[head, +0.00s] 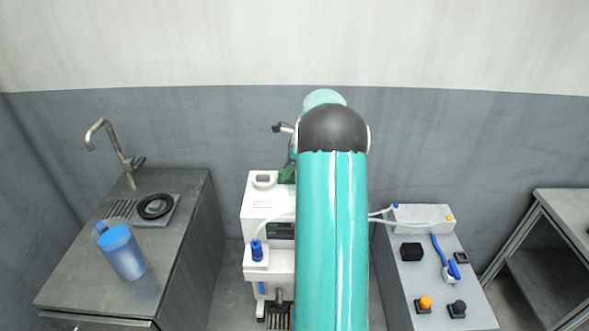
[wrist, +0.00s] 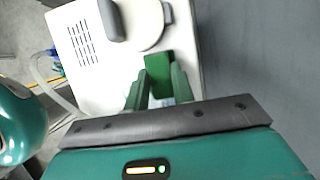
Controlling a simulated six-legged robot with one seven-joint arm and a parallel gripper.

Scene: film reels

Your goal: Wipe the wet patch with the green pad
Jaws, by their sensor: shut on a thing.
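My gripper (wrist: 159,80) is shut on the green pad (wrist: 157,66), a dark green block between the fingertips in the wrist view. The pad is over or against the top of the white machine (wrist: 85,45); I cannot tell whether it touches. In the head view my arm hides most of the gripper, and a bit of dark green (head: 287,174) shows at the machine's top right edge. I cannot make out the wet patch in either view.
A steel sink counter (head: 75,270) on the left holds a tap (head: 97,130), a blue jug (head: 124,255) and a black ring (head: 155,207). A grey panel (head: 425,295) with knobs and a blue-handled tool (head: 441,250) stands right. A steel table (head: 560,210) stands far right.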

